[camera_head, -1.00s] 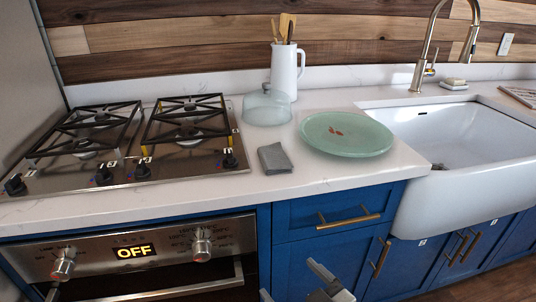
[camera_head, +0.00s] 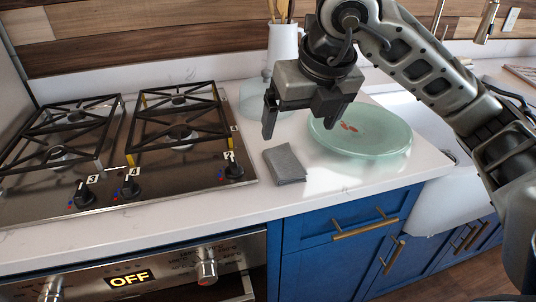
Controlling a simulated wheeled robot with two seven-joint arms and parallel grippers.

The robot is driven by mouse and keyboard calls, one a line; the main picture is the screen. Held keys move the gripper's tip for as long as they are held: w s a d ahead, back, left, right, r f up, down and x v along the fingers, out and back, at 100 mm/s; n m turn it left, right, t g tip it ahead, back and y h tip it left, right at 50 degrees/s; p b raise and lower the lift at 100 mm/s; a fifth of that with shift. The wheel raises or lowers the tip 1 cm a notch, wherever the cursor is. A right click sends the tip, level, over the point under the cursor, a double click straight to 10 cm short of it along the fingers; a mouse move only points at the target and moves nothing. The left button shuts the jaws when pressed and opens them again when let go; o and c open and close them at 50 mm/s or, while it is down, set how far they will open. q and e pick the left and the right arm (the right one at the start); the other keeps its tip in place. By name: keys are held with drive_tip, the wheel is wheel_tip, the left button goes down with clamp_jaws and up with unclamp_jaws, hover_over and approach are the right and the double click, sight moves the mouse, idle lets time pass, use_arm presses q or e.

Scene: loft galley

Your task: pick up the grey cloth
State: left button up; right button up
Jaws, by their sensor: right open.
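The grey cloth (camera_head: 285,164) lies folded flat on the white counter, between the stove and the green plate. My right gripper (camera_head: 296,132) is above the counter, pointing down, with its fingers apart and nothing between them. In the picture it is just above the cloth and does not touch it. One finger overlaps the plate's left edge in the picture. My left gripper is out of view.
A gas stove (camera_head: 185,160) with black grates and knobs is left of the cloth. The green plate (camera_head: 385,143) is close on the right. A glass dome (camera_head: 252,101) and a white pitcher (camera_head: 284,45) stand behind, partly hidden. Bare counter (camera_head: 240,205) lies in front.

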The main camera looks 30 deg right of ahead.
drive_tip(key=b, duration=0.1)
hover_over(288, 164)
drive_tip(key=s, duration=0.3)
drive_tip(key=f, duration=0.9)
drive_tip(key=shift+w+a, duration=0.25)
drive_tip(key=shift+a, duration=0.1)
drive_tip(key=shift+d+p+x, duration=0.2)
drive_tip(key=shift+p+x, duration=0.3)
drive_tip(key=shift+x, duration=2.25)
drive_tip(key=shift+w, duration=0.1)
drive_tip(key=c, duration=1.1)
